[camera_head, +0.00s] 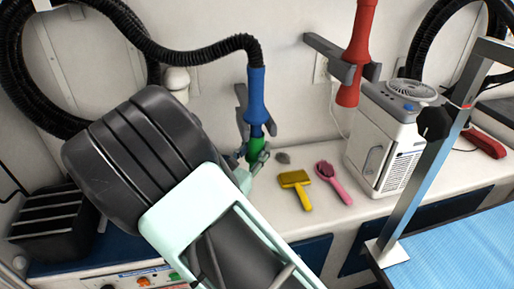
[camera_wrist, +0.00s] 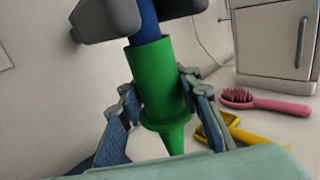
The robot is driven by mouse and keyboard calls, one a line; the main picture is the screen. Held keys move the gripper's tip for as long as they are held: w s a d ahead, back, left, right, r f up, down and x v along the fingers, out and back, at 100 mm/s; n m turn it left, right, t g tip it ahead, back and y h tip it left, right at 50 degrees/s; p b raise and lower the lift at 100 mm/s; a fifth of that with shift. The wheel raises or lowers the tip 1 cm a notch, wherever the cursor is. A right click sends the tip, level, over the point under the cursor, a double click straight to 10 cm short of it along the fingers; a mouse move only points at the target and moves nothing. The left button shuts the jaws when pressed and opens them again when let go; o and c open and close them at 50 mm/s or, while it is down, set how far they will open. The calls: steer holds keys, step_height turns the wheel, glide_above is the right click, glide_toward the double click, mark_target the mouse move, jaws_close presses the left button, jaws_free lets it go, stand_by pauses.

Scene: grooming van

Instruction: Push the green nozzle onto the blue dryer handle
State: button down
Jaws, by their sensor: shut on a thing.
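The blue dryer handle (camera_head: 256,95) hangs upright, nose down, in a grey wall bracket (camera_head: 242,98), with a black hose at its top. The green nozzle (camera_head: 257,145) is directly below it, roughly upright. My gripper (camera_head: 249,157) is shut on the nozzle, one finger on each side. In the wrist view the nozzle (camera_wrist: 163,95) stands between the fingers with its wide end up and its narrow end down. The handle's lower blue end (camera_wrist: 147,22) meets the nozzle's top rim and seems to enter its mouth. How deep it sits is hidden.
A red dryer (camera_head: 357,55) hangs in another bracket to the right. A metal post (camera_head: 425,165) rises at a blue table (camera_head: 460,245).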

steer(key=shift+r+p, duration=0.65)
steer(key=shift+r, duration=0.1)
stand_by(0.3)
steer(key=c, duration=1.3)
jaws_free()
steer(key=shift+s, duration=0.1)
